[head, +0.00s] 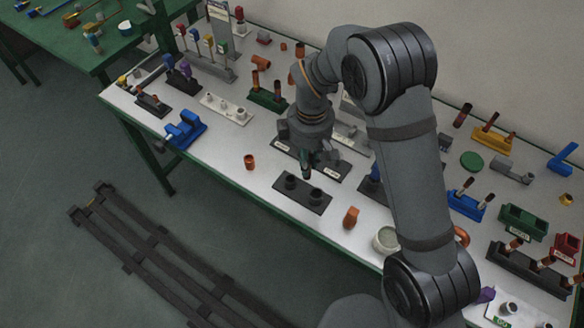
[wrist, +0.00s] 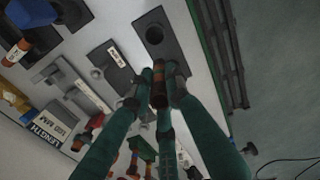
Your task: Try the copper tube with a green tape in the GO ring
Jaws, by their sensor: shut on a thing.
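My gripper (head: 307,160) is shut on a copper tube (wrist: 159,92) and points down over the middle of the table. In the wrist view my fingers close around the tube, which shows brown copper and dark bands. The green tape is hard to tell apart from my green fingers there. In the head view the tube's lower end (head: 307,172) hangs just behind a dark plate with two round sockets (head: 303,192). A pale plate with a ring (head: 508,308) at the bottom right bears a green label that seems to read GO. That ring stands far from my gripper.
A dark plate with white labels (head: 333,173) lies beneath my gripper. Loose orange fittings (head: 351,217) and a pale round cup (head: 386,240) lie at the front. A blue vise (head: 184,129) stands left. Racks with tubes (head: 527,268) crowd the right side.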

